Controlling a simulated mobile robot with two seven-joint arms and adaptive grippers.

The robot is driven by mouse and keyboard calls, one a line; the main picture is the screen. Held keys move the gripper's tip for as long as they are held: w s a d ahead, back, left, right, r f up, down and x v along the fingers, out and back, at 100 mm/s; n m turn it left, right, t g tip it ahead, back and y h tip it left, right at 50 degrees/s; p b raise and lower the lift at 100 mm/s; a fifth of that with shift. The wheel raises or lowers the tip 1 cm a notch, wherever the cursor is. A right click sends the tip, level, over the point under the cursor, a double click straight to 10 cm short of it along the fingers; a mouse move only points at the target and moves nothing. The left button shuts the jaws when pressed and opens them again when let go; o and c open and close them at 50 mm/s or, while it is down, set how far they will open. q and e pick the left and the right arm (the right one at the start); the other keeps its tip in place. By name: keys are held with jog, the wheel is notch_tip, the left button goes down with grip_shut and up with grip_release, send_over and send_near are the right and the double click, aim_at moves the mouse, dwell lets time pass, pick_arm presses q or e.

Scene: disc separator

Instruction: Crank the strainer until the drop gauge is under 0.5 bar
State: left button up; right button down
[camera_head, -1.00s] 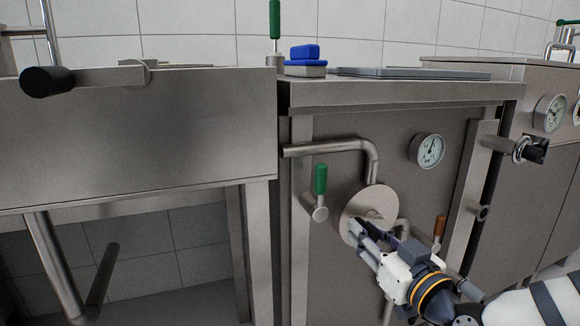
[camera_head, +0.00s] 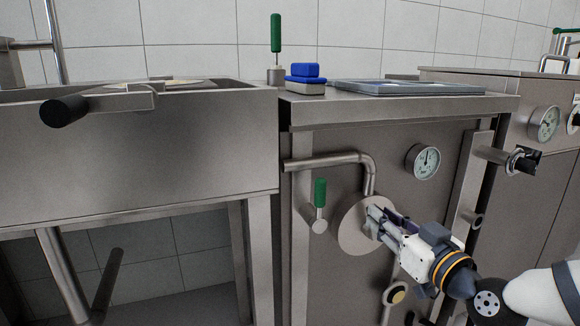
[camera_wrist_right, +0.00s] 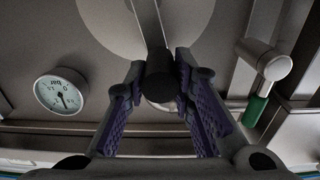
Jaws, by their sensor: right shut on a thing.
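The strainer (camera_head: 353,240) is a round steel disc on the front panel of the middle cabinet, with a pipe running into it from above. My right gripper (camera_head: 375,217) is in front of the disc. In the right wrist view, its purple-padded fingers (camera_wrist_right: 177,98) are shut around the dark, round-ended crank handle (camera_wrist_right: 160,72). The fingers and arm hide much of the crank in the head view. The gauge (camera_head: 423,161) has a white dial, up and right of the disc. It also shows in the wrist view (camera_wrist_right: 61,92), upside down, marked bar. Its exact reading is too small to tell. My left gripper is not in view.
A green-handled valve (camera_head: 320,205) sits just left of the disc. A vertical rail (camera_head: 468,200) stands to the right. Blue blocks (camera_head: 306,76) and a tray (camera_head: 405,88) lie on top.

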jog(key=w+d+f+b, duration=0.2)
jog(key=d+f+b, duration=0.2)
jog(key=d+f, duration=0.25)
pick_arm(q)
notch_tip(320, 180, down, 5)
jog(key=b, duration=0.1)
pick_arm(e)
notch_tip(320, 180, down, 5)
jog(key=a, duration=0.2)
jog(key=s+a+p, duration=0.3)
jog(key=a, duration=0.4)
notch_tip(320, 180, up, 7)
jog(key=a+p, duration=0.2)
jog(key=p, duration=0.3)
jog(key=shift+s, duration=0.3)
jog(key=shift+c, duration=2.4)
grip_release()
jog(key=shift+d, duration=0.15)
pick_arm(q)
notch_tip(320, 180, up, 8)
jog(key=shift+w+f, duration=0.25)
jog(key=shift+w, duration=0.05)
